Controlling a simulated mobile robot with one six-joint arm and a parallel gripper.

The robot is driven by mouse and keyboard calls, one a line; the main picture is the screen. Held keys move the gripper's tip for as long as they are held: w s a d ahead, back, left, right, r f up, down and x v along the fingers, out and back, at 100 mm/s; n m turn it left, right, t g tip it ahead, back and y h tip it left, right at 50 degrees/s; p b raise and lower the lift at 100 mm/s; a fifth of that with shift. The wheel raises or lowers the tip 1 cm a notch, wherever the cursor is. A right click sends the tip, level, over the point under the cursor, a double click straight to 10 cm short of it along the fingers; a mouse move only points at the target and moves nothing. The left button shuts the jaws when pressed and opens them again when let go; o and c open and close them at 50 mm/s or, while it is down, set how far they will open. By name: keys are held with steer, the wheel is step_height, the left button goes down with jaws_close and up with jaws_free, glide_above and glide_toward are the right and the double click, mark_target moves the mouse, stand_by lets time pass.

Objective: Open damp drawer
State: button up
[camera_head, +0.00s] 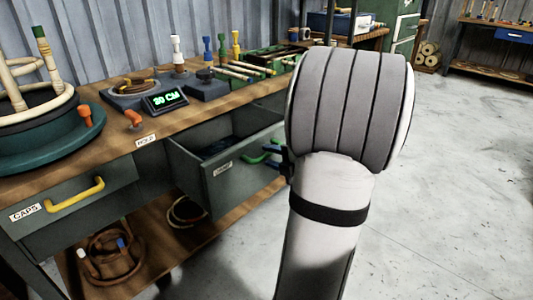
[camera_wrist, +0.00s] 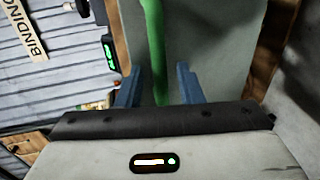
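The damp drawer (camera_head: 232,190) is grey-green and stands partly pulled out from under the bench in the head view, with dark contents showing inside. Its small white label is too small to read surely. Its green handle (camera_head: 256,158) is on the front, and its front face also shows in the wrist view (camera_wrist: 215,50). My gripper (camera_head: 274,158) is at the handle, partly hidden behind my arm. In the wrist view the green handle (camera_wrist: 154,45) runs between the two blue fingers of my gripper (camera_wrist: 157,82), with gaps visible on both sides.
A drawer labelled CAPS (camera_head: 75,200) with a yellow handle is at the left. The bench top (camera_head: 205,108) holds a display reading 30 CM (camera_head: 165,99), pegs and a green-black round stand (camera_head: 50,140). A lower shelf (camera_head: 195,240) holds coils. The floor at the right (camera_head: 460,170) is clear.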

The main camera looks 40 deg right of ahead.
steer(key=p+v, duration=0.1)
steer(key=v, duration=0.4)
steer(key=shift+s, duration=0.15)
steer(key=shift+r, duration=0.1)
